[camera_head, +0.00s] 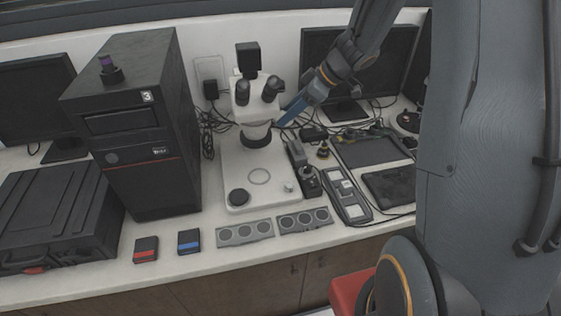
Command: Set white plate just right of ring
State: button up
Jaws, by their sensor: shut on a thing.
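My gripper (286,117) is at the right side of the white microscope (245,84), beside its dark lower ring (256,141). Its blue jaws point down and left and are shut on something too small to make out. A thin pale ring (259,176) lies flat on the microscope's white base (230,158), below my gripper in the picture. A black disc (238,197) is at the base's front left. Small white plate-like pieces (355,211) lie in a long dark tray (347,195) to the right. I cannot tell which is the white plate.
A small black device (303,170) stands close to the base's right edge. Grey plates with round holes (244,233) lie in front. A black tower (150,140) stands left, monitors (368,60) and cables behind. The base right of the ring is mostly clear, except a small knob (289,187).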

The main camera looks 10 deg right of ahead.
jog(key=shift+f, duration=0.25)
jog(key=f+b, duration=0.2)
jog(key=f, duration=0.4)
jog(key=w+f+b, duration=0.1)
jog(key=f+b, duration=0.2)
jog(key=f, duration=0.3)
jog(key=w+f+b, duration=0.1)
jog(key=f+b, duration=0.2)
jog(key=f, duration=0.4)
jog(key=shift+w+d, duration=0.15)
jog(key=shift+w, duration=0.1)
jog(key=shift+f, duration=0.15)
jog(key=o, duration=1.1)
jog(key=shift+c, duration=0.2)
